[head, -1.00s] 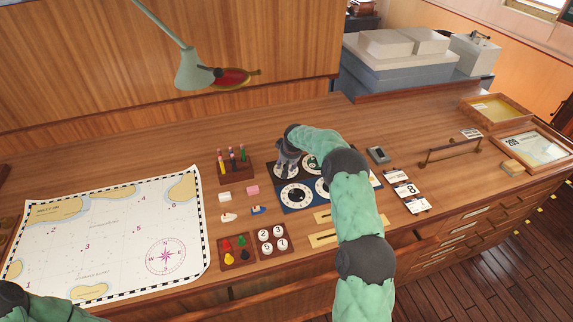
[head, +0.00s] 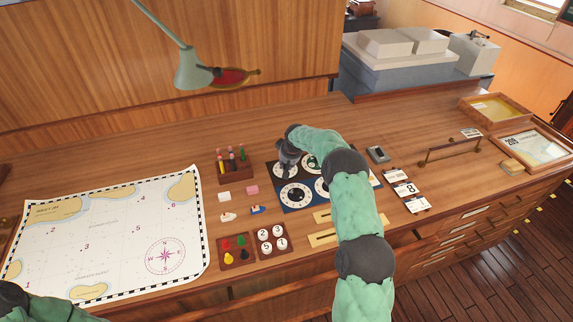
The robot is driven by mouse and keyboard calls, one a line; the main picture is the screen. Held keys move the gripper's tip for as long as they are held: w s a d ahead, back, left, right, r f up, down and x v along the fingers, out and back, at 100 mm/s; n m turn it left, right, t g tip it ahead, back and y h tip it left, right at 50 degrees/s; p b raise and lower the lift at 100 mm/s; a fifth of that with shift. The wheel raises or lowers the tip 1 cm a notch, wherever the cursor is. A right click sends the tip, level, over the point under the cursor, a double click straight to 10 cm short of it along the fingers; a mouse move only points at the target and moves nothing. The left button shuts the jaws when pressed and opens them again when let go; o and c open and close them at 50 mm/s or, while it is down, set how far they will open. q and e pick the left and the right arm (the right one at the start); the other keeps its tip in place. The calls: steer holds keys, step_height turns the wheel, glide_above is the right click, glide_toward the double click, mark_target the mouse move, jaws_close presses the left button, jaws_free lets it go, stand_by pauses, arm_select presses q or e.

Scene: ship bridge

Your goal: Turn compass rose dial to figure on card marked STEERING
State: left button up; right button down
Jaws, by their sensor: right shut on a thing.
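A dark blue panel (head: 277,205) on the desk carries several white dials. The lower left dial (head: 295,195) is in plain view. My right gripper (head: 287,168) points down over the upper left dial (head: 280,174) and is shut on its knob, which it mostly hides. My right arm covers much of the panel's right side. I cannot tell which dial bears the compass rose. Cards lie right of the panel; the middle card (head: 404,190) shows an 8. Their words are too small to read. My left arm shows only at the lower left corner, its gripper out of view.
A chart (head: 110,235) covers the desk's left. Near the panel stand a peg rack (head: 236,170), a tray of coloured pieces (head: 222,240) and a tray of number discs (head: 262,254). A brass rail (head: 450,150) and a lamp (head: 195,70) rise nearby. The desk behind the panel is clear.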

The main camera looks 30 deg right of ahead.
steer(key=n+b, duration=0.1)
steer(key=n+y, duration=0.1)
steer(key=n, duration=0.1)
steer(key=n+y+b, duration=0.1)
steer(key=n, duration=0.1)
steer(key=shift+w+d+r+b, duration=0.1)
steer(key=shift+w+d+b, duration=0.15)
steer(key=shift+b, duration=0.1)
steer(key=n+y, duration=0.1)
steer(key=n, duration=0.2)
steer(key=shift+b, duration=0.3)
steer(key=shift+w+r+n+g+y+p, duration=0.15)
steer(key=shift+n+g+y+p, duration=0.3)
steer(key=shift+n, duration=1.15)
steer(key=shift+g, duration=0.25)
steer(key=c, duration=1.1)
jaws_free()
steer(key=shift+a, duration=0.15)
